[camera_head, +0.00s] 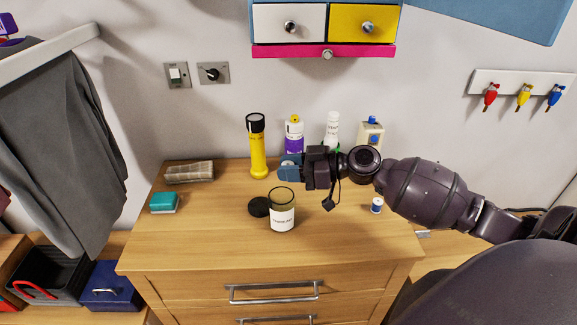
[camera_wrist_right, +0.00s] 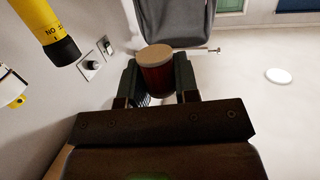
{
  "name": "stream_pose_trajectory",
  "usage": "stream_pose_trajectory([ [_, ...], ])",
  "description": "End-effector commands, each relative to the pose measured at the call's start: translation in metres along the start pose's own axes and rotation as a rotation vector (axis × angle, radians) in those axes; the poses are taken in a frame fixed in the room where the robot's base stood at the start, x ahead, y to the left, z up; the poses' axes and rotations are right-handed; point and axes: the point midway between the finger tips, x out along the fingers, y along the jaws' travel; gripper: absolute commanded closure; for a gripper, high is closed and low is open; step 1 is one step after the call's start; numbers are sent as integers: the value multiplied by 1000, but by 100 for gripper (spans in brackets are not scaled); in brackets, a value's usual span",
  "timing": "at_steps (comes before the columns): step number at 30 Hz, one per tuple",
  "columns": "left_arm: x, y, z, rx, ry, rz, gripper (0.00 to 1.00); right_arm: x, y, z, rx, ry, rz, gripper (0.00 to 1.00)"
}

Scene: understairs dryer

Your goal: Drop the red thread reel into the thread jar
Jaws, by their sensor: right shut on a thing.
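The thread jar (camera_head: 282,219) stands upright on the wooden cabinet top, open, with a white label on its front. Its dark lid (camera_head: 259,207) lies just to its left. My right gripper (camera_head: 290,167) is above and behind the jar, apart from it in the picture. In the right wrist view my gripper (camera_wrist_right: 158,80) is shut on the red thread reel (camera_wrist_right: 158,76), a dark red reel with a pale tan end. In the head view the reel is mostly hidden by the fingers. My left gripper is not in view.
A blue reel (camera_head: 377,205) stands at right. A yellow torch (camera_head: 257,152), a purple-labelled bottle (camera_head: 294,137) and a white bottle (camera_head: 333,131) stand behind. A teal box (camera_head: 164,202) and a grey bundle (camera_head: 190,172) lie left. The front of the top is clear.

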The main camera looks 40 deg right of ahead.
Motion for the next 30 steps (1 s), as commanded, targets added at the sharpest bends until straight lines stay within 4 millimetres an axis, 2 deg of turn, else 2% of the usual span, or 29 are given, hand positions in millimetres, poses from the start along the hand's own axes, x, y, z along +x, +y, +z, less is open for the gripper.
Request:
stream_pose_trajectory([
  [1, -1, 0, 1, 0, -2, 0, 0, 0, 0, 0, 0, 0, 0, 93],
  [2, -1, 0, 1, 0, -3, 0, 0, 0, 0, 0, 0, 0, 0, 68],
  [7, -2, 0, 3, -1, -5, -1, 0, 0, 0, 0, 0, 0, 0, 42],
  [16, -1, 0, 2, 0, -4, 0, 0, -1, 0, 0, 0, 0, 0, 41],
  [20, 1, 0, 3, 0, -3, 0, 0, -8, 0, 1, 2, 0, 1, 41],
  [30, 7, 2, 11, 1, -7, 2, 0, -58, 0, 3, 3, -2, 2, 41],
])
